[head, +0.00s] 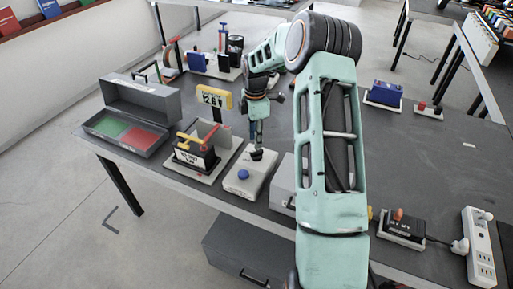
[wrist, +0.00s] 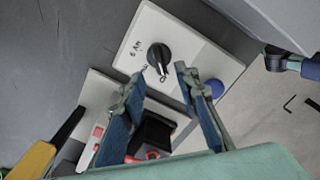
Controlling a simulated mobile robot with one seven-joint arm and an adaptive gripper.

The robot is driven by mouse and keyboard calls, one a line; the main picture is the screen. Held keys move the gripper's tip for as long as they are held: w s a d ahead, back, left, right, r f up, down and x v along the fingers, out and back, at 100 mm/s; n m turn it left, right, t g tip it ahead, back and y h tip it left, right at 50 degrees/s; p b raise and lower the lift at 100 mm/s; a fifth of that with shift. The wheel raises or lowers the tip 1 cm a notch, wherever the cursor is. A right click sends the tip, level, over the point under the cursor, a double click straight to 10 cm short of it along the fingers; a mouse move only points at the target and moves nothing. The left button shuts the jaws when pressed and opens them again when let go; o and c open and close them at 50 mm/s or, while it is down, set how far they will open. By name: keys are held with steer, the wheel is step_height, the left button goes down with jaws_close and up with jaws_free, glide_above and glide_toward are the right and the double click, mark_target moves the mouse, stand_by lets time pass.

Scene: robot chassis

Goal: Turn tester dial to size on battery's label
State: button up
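The tester is a white box (head: 241,183) with a blue button (head: 243,174) and a black dial (head: 257,154). In the wrist view the dial (wrist: 159,57) has a pale pointer line, with the marking "6 Ah" beside it; other markings are unclear. My gripper (head: 257,146) is over the dial, pointing down. In the wrist view its blue-padded fingers (wrist: 158,74) are spread apart, with the dial just beyond the tips; contact cannot be told. A black battery (head: 195,155) with a white label sits left of the tester. The label's text is too small to read surely.
A yellow sign (head: 215,98) reading about 12.6 V stands behind the battery. An open grey case (head: 150,92) with green and red compartments is at left. A grey box (head: 283,186) is right of the tester. A power strip (head: 480,245) is far right.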

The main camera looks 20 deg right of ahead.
mark_target(255, 151)
step_height(255, 151, down, 6)
steer(key=shift+r+p, duration=0.1)
steer(key=shift+p, duration=0.25)
steer(key=shift+c, duration=0.4)
jaws_close()
